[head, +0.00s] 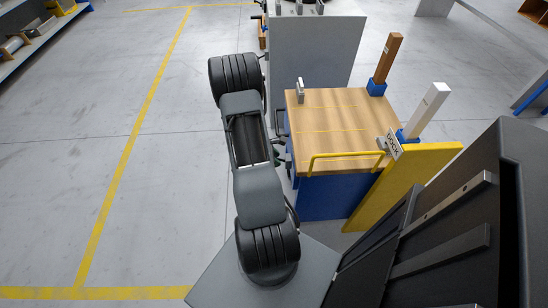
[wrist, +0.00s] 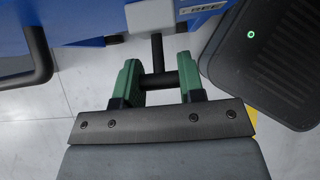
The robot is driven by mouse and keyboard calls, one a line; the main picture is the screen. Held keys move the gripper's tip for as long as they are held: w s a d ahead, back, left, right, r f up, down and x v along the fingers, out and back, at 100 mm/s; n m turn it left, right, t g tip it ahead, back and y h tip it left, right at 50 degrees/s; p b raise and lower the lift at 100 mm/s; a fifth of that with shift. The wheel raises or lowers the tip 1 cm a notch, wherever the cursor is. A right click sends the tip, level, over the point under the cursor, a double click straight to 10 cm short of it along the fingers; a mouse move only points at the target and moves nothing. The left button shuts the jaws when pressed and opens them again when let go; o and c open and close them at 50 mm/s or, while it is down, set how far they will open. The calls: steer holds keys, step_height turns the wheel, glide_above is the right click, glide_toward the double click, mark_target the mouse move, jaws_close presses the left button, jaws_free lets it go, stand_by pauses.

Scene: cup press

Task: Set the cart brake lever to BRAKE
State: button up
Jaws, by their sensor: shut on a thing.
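The cart (head: 335,110) has a wooden top and blue sides. In the wrist view its blue side (wrist: 85,18) fills the top. The dark brake lever (wrist: 157,50) has a stem and a crossbar and hangs below a grey block on the cart. My gripper (wrist: 158,66), with green fingers, is shut on the lever's crossbar, one finger at each end. A label beside the lever reads "REE", its first letter partly hidden. In the head view my gripper (head: 280,158) is at the cart's left side, and my arm hides most of the lever.
A grey cabinet (head: 315,50) stands behind the cart. A dark pad with a green light (wrist: 270,60) is right of the lever. Floor at left is clear.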

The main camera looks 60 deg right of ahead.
stand_by(0.3)
steer(key=o, duration=0.9)
steer(key=shift+o, duration=0.2)
steer(key=p+v, duration=0.3)
steer(key=v, duration=1)
steer(key=shift+w+r, duration=0.25)
steer(key=shift+r, duration=0.05)
steer(key=shift+a, duration=0.1)
